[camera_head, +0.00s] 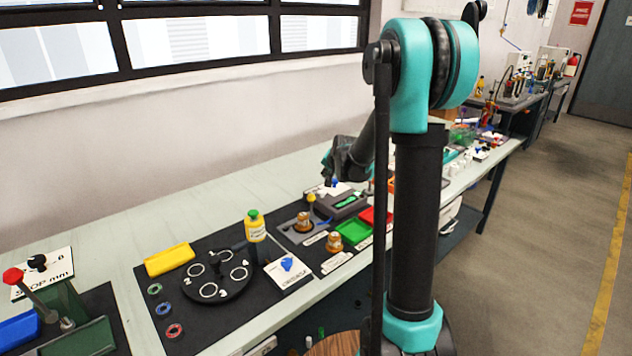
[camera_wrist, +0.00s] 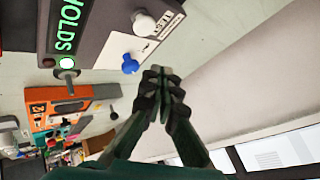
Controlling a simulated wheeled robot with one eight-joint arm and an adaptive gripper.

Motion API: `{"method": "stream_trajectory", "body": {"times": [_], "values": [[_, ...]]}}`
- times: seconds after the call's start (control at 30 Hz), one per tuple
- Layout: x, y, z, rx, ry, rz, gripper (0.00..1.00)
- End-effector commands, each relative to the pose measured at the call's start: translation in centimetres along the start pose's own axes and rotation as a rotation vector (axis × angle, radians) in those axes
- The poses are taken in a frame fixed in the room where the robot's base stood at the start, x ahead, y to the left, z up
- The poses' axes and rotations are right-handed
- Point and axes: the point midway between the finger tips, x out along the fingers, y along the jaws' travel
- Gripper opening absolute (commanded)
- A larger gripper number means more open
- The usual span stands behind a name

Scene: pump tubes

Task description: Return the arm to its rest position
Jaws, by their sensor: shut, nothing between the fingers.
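My gripper (camera_wrist: 163,85) is shut and empty in the wrist view, its two dark fingers meeting at the tips. In the head view, my arm reaches over the bench (camera_head: 95,226) behind my upright column. The gripper end is small and partly hidden there. A white plate with a blue knob (camera_wrist: 130,64) and a white knob (camera_wrist: 144,23) lie beside the fingers in the wrist view, apart from them. A dark panel with green letters (camera_wrist: 68,30) is at the upper left.
An orange device (camera_wrist: 62,104) shows in the wrist view. The wall (camera_head: 180,130) runs behind the bench; floor (camera_head: 540,240) at right is clear.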

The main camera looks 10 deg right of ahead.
Motion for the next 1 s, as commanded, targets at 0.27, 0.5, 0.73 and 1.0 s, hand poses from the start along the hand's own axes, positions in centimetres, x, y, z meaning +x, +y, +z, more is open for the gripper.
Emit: {"method": "stream_trajectory", "body": {"times": [0.27,0.5,0.73,1.0], "values": [[-6.2,4.1,5.5,-0.147,-0.069,0.068,0.0],[-13.0,10.1,13.2,-0.334,-0.171,0.147,0.0],[-18.4,16.4,20.8,-0.501,-0.277,0.208,0.0],[-21.6,20.9,26.2,-0.613,-0.355,0.244,0.0]]}}
